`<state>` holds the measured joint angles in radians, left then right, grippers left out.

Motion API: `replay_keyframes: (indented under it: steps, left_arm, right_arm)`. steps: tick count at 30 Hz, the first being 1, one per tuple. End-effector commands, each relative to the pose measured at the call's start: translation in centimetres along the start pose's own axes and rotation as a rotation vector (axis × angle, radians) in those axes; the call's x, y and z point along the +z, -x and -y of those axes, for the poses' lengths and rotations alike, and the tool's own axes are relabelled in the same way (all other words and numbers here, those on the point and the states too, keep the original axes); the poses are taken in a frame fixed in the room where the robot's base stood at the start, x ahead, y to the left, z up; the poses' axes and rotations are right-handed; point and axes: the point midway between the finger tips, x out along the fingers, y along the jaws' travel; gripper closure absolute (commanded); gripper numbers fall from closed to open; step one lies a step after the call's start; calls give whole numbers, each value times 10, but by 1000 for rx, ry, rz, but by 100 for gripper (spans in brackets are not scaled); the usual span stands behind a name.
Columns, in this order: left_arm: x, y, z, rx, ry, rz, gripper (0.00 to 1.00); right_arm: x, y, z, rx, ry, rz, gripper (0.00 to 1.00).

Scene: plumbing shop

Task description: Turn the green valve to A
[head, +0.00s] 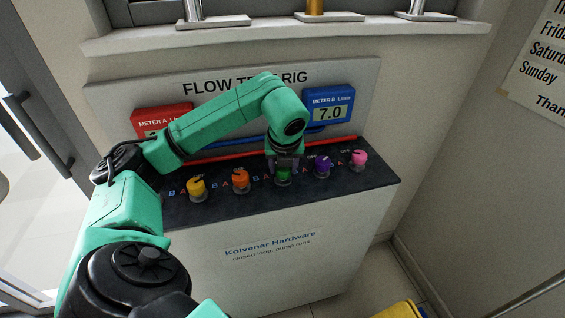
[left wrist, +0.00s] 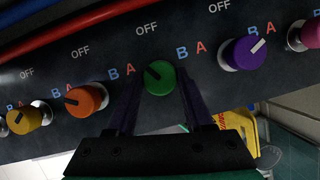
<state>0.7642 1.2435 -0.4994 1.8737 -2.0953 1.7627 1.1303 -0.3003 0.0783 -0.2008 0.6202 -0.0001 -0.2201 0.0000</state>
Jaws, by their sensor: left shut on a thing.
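The green valve (head: 283,176) is the middle knob on the dark top of the flow test rig. My left gripper (head: 283,168) reaches down over it and hides part of it. In the left wrist view, the green valve (left wrist: 159,78) sits between the two dark fingers of my left gripper (left wrist: 160,86), which is shut on it. Its dark pointer mark points up and left, between OFF above and the letter A at its left. A letter B is at its right. My right gripper is not in view.
Yellow (head: 197,187), orange (head: 241,180), purple (head: 323,166) and pink (head: 359,159) valves flank the green one closely. The blue meter B (head: 329,107) reads 7.0. The red meter A (head: 163,120) is partly hidden by my left arm. Red and blue pipes run behind the valves.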

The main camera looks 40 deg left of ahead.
Motion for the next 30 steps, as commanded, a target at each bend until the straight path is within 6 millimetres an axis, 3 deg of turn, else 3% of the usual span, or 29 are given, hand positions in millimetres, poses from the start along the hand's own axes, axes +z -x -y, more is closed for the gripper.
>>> replay_keyframes:
  steps: [15,30]
  left_arm:
    - [1,1,3,147,362,0,100]
    - [1,0,3,185,449,0,100]
  right_arm:
    - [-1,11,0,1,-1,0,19]
    - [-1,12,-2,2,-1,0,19]
